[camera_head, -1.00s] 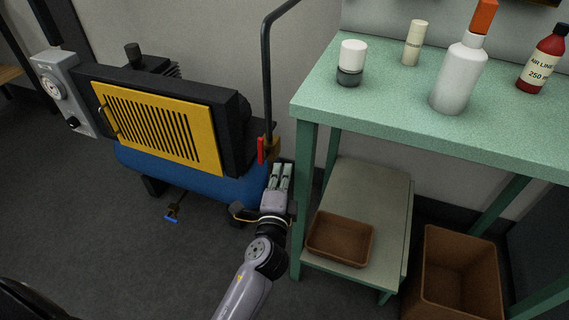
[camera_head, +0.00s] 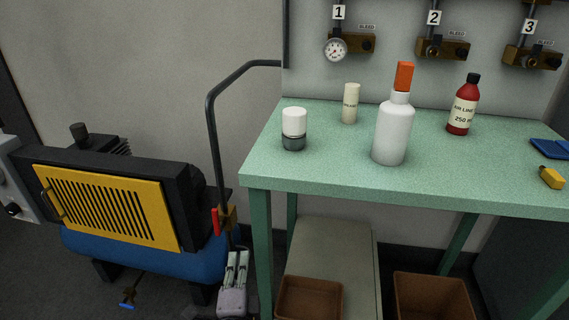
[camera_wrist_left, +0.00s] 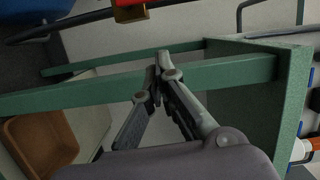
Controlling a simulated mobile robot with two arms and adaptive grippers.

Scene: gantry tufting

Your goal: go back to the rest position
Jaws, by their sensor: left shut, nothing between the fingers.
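My left gripper (camera_head: 236,270) is at the bottom of the head view, left of the green table's front left leg and below the red-handled valve (camera_head: 216,221). In the left wrist view its fingers (camera_wrist_left: 158,75) meet at the tips, shut with nothing between them. A green table leg (camera_wrist_left: 225,71) runs across behind the fingers in that view. My right gripper is not in view.
The green table (camera_head: 330,180) carries several bottles, among them a white one with an orange cap (camera_head: 391,132). The blue-tanked compressor (camera_head: 150,252) stands left. Brown bins (camera_head: 432,298) sit below the table. A black pipe (camera_head: 213,130) rises beside the table.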

